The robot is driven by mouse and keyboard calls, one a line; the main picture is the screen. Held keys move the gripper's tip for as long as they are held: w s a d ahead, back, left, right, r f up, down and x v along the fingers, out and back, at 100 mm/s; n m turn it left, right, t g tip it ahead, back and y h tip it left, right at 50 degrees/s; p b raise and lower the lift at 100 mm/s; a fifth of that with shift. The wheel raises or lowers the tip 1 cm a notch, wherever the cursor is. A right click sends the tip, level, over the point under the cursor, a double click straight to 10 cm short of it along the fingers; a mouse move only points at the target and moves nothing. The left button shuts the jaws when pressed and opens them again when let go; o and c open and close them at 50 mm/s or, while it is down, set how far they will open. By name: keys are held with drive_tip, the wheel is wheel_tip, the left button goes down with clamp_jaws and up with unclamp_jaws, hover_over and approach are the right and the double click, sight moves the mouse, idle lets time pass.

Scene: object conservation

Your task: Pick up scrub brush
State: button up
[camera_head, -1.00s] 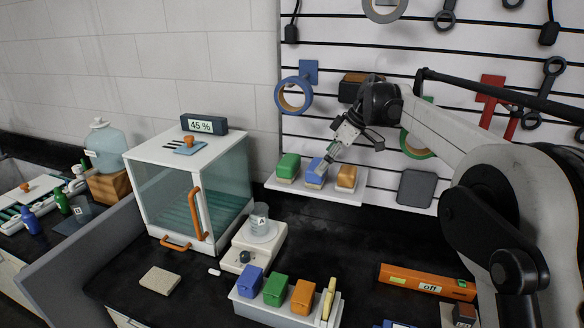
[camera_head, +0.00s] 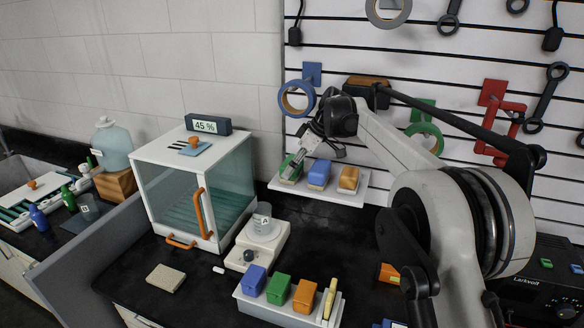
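Three blocks with pale undersides, which look like scrub brushes, stand in a row on the white wall shelf (camera_head: 335,193): a green one (camera_head: 289,172), a blue one (camera_head: 318,175) and an orange one (camera_head: 348,179). My gripper (camera_head: 300,160) points down at the left end of the shelf, at the green block, and partly covers it. I cannot tell whether it touches the block or whether its fingers are open. A wooden-topped block (camera_head: 368,81) sits higher on the slatted wall, partly behind my arm.
A white tray (camera_head: 285,314) with blue, green and orange blocks stands at the front. A glass-sided cabinet (camera_head: 183,155) stands left, beside a scale (camera_head: 258,243) carrying a beaker. A blue tape roll (camera_head: 296,98) hangs above the shelf. A beige slab (camera_head: 163,278) lies on the dark counter.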

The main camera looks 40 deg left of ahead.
drive_tip(key=shift+x, duration=0.8)
drive_tip(key=c, duration=1.2)
drive_tip(key=shift+o, duration=0.2)
drive_tip(key=shift+r, duration=0.1)
drive_tip(key=shift+s+r+b, duration=0.1)
drive_tip(key=shift+r+b, duration=0.2)
drive_tip(key=shift+r, duration=0.4)
drive_tip(key=s+d+b, duration=0.2)
drive_tip(key=s+d, duration=0.1)
drive_tip(key=s, duration=0.5)
drive_tip(key=s+d+b, duration=0.2)
drive_tip(key=s, duration=0.7)
drive_tip(key=shift+d, duration=0.35)
drive_tip(key=o, duration=0.5)
drive_tip(key=shift+c, duration=1.2)
drive_tip(key=shift+w, duration=0.1)
drive_tip(key=shift+c, duration=0.2)
